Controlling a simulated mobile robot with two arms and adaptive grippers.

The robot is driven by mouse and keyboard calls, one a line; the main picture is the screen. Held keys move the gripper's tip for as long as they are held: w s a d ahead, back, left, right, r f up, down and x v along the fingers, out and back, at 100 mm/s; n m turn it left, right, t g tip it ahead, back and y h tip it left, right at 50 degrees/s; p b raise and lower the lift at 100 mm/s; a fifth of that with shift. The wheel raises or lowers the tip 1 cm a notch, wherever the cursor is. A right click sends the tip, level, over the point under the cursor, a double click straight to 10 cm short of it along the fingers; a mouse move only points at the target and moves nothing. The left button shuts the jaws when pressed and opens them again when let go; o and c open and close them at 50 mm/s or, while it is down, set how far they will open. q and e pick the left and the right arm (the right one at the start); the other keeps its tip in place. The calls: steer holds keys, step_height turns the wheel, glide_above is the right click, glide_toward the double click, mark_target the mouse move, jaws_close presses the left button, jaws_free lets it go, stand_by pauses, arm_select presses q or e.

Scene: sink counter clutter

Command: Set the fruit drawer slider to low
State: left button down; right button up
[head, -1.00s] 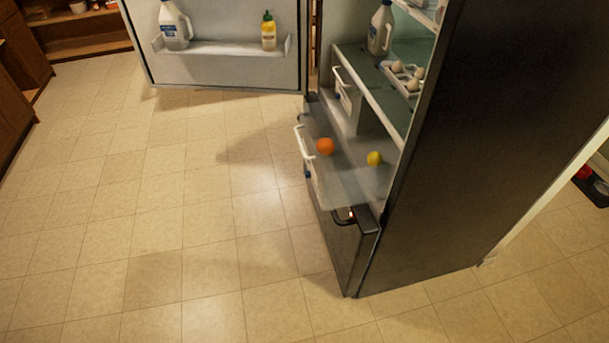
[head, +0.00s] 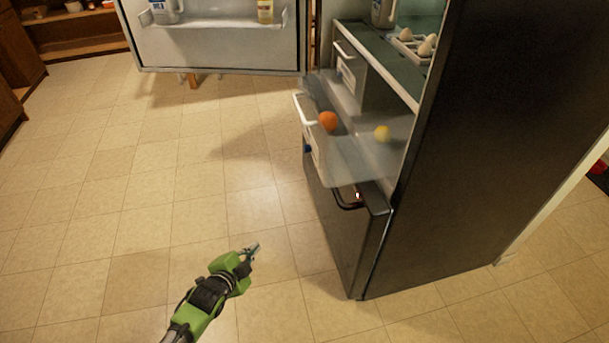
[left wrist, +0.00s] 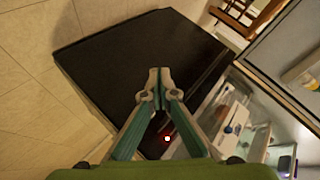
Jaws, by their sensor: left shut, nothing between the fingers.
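The fruit drawer (head: 352,165) is a clear drawer pulled out of the open fridge, with an orange (head: 328,121) and a yellow fruit (head: 382,133) in it. Its front has a white handle (head: 297,108) and a small blue piece (head: 308,149), which may be the slider; its setting is too small to read. In the left wrist view a blue knob (left wrist: 229,129) shows on a white part at the right. My left gripper (head: 256,247) is shut and empty, over the floor, left of and below the drawer front. It also shows in the left wrist view (left wrist: 158,78). My right gripper is out of view.
The dark lower fridge door (head: 345,225) has a handle with a small red light (head: 357,195), below the drawer. The open fridge door (head: 220,45) with bottles stands at the back. Eggs (head: 418,43) sit on a shelf above. The tiled floor at left is clear.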

mark_target(311, 150)
arm_select(q)
steer(key=w+d+r+m+t+h+b, duration=0.2)
steer(key=d+r+m+b, duration=0.3)
steer(key=r, duration=0.5)
steer(key=w+d+r+m+t+h+b, duration=0.2)
steer(key=d+r+m+b, duration=0.3)
steer(key=r, duration=0.5)
steer(key=shift+w+d+h, duration=0.35)
steer(key=shift+w+h, duration=0.1)
steer(key=shift+h, duration=0.45)
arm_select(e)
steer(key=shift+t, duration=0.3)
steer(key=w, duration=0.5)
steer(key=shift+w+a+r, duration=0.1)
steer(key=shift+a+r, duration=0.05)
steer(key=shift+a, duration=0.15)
arm_select(q)
steer(key=shift+r, duration=0.1)
